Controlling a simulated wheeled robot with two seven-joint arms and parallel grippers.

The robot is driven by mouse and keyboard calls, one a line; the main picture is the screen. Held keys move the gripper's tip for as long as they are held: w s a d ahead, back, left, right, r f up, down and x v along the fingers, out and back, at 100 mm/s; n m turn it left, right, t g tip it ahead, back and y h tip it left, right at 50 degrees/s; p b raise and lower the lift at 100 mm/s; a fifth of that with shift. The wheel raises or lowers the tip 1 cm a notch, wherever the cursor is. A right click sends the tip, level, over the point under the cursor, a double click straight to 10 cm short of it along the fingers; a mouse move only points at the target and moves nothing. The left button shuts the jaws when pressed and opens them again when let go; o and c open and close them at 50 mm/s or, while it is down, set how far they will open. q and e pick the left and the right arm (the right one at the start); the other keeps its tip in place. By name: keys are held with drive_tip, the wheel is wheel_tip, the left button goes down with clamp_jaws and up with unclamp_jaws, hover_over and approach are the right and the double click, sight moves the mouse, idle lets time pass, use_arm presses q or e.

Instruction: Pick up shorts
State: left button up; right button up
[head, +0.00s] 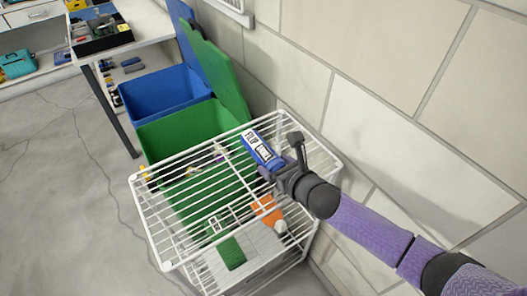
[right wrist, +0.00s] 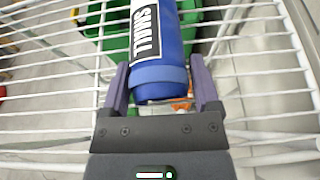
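No garment shape shows that I can name surely as shorts. A blue rolled item with a white label reading "SMALL" (head: 262,150) lies on top of the white wire rack (head: 160,222); it also shows in the right wrist view (right wrist: 160,50). I cannot tell whether it is the shorts. My right gripper (head: 282,162) is at its near end. In the right wrist view its two fingers (right wrist: 160,85) stand apart on either side of the roll's end, with narrow gaps beside it. My left gripper is not in view.
Below the wires are an orange item (head: 268,214) and a green item (head: 231,253). Green (head: 190,125) and blue (head: 165,90) lidded bins stand behind the rack. A block wall (head: 420,120) borders the right. Open floor (head: 60,190) lies left.

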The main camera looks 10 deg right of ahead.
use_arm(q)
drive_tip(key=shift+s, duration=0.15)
use_arm(e)
drive_tip(key=c, duration=0.7)
wheel_tip(320, 180, up, 8)
drive_tip(key=p, duration=0.4)
drive_tip(key=shift+f, duration=0.2)
drive_tip(key=shift+c, duration=0.2)
wheel_tip(320, 180, up, 2)
drive_tip(key=shift+r+p, duration=0.2)
drive_tip(key=shift+p, duration=0.55)
drive_tip(key=shift+r, duration=0.15)
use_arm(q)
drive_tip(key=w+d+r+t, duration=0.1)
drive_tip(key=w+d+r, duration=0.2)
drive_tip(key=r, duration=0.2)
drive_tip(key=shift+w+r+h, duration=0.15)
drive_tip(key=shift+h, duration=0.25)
